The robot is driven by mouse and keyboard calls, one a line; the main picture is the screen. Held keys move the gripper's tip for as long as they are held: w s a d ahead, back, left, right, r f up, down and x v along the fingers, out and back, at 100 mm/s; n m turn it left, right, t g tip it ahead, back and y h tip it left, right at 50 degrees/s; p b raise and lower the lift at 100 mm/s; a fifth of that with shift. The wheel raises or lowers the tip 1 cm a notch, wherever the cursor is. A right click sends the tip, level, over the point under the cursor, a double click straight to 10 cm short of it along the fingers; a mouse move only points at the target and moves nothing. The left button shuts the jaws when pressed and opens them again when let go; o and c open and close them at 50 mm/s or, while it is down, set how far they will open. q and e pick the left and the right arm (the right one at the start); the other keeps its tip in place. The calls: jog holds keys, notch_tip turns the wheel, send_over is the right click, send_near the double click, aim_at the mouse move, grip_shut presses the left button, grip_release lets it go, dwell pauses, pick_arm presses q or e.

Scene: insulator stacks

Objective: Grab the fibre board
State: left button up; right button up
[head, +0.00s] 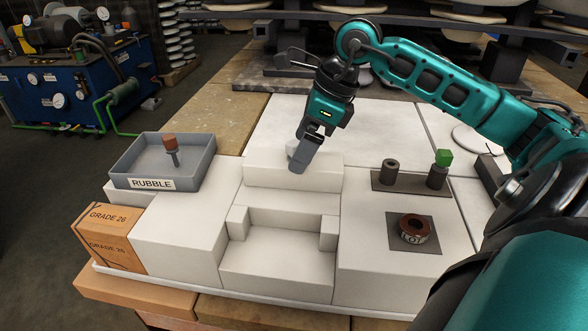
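I cannot pick out the fibre board for certain. A brown, board-coloured block (108,238) marked "GRADE 26", with a second "GRADE" label below, stands at the left front edge of the white blocks. My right gripper (299,168) points down over the raised white block (262,172) at the middle back. Its grey fingers overlap in this view, so I cannot tell their opening or whether they hold anything. A small whitish rounded thing (291,148) shows just behind the fingers, partly hidden. My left gripper is not in view.
A grey tray (203,178) marked "RUBBLE" holds a small post with a brown top. At right, a dark plate (411,188) bears two dark cylinders, one green-topped. A brown ring (413,228) lies on another plate. The stepped white recess (277,262) in front is empty.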

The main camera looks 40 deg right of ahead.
jog(key=x, duration=0.4)
jog(key=shift+a+f+b, duration=0.2)
jog(key=shift+b, duration=0.2)
jog(key=shift+c, duration=0.2)
jog(key=c, duration=1)
jog(key=shift+c, duration=0.5)
jog(key=shift+r, duration=0.2)
